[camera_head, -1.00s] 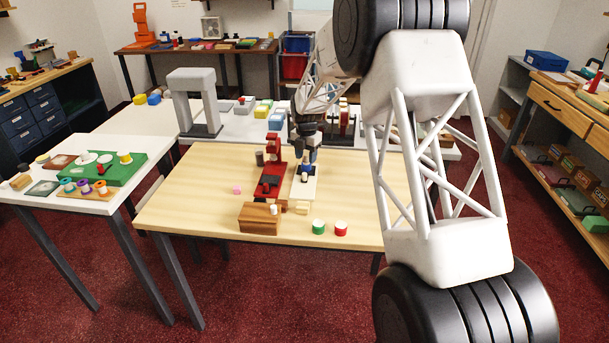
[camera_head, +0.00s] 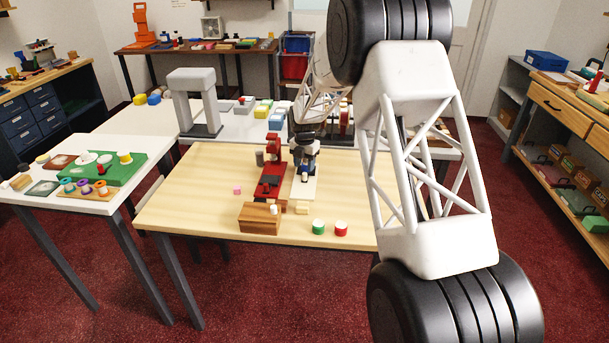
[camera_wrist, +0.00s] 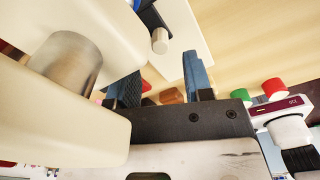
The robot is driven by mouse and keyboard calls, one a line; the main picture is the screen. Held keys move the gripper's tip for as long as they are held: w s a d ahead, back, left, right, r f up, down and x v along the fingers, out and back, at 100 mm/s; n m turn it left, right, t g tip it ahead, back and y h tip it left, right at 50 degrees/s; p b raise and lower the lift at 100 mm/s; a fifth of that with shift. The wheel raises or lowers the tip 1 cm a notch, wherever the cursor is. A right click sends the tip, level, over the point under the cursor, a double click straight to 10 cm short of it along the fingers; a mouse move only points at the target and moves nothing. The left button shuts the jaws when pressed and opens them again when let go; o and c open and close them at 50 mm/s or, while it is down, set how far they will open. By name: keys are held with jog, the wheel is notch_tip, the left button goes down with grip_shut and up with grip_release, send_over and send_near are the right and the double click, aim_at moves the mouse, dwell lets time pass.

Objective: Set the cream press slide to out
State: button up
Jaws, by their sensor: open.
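The cream press (camera_head: 304,188) stands on the wooden table, right of a red press; its upper part is largely hidden by my gripper in the head view. In the wrist view the cream press body (camera_wrist: 60,115) fills the left side, close to the camera. Its pale base (camera_wrist: 185,25) carries a dark bar with a silver knob (camera_wrist: 160,42). My gripper (camera_wrist: 163,75) is open, its blue fingers apart, with the knob showing beyond the gap between them. No contact with the knob can be made out. In the head view my gripper (camera_head: 305,165) is over the cream press.
The red press (camera_head: 270,185) is close on the left. A pink piece (camera_head: 237,190) lies left. The table's left part is clear.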

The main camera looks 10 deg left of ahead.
aim_at(305, 174)
jog(key=shift+f, duration=2.45)
jog(key=shift+c, duration=0.2)
grip_shut()
